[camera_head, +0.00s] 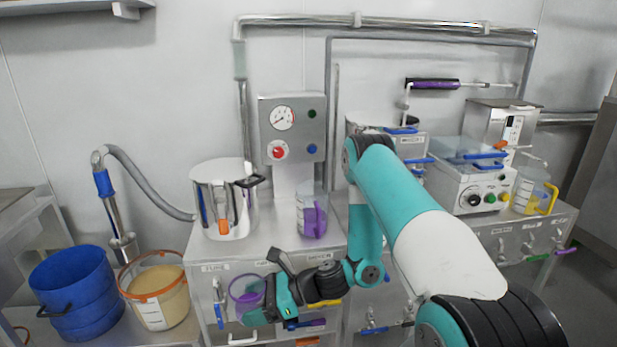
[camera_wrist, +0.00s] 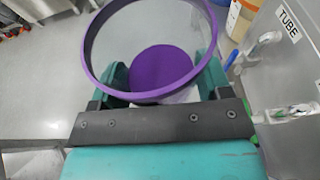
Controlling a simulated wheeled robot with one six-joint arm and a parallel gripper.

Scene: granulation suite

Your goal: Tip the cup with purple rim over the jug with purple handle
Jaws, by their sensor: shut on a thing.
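The cup with purple rim (camera_head: 236,287) is clear and hangs in front of the bench, below the level of its top. My gripper (camera_head: 264,291) is shut on the cup. In the wrist view the cup's purple rim (camera_wrist: 88,58) faces the camera between the two green fingers (camera_wrist: 163,78), and a purple round patch shows inside at the bottom. I cannot tell whether this is contents or the cup's base. The jug with purple handle (camera_head: 308,214) stands upright on the bench top, above and to the right of the cup, apart from it.
A steel pot (camera_head: 222,200) stands left of the jug, with a gauge panel (camera_head: 292,130) behind. Coloured valve handles stick out of the bench front near my gripper. Blue stacked tubs (camera_head: 72,290) and an orange-rimmed bucket (camera_head: 158,305) are at lower left.

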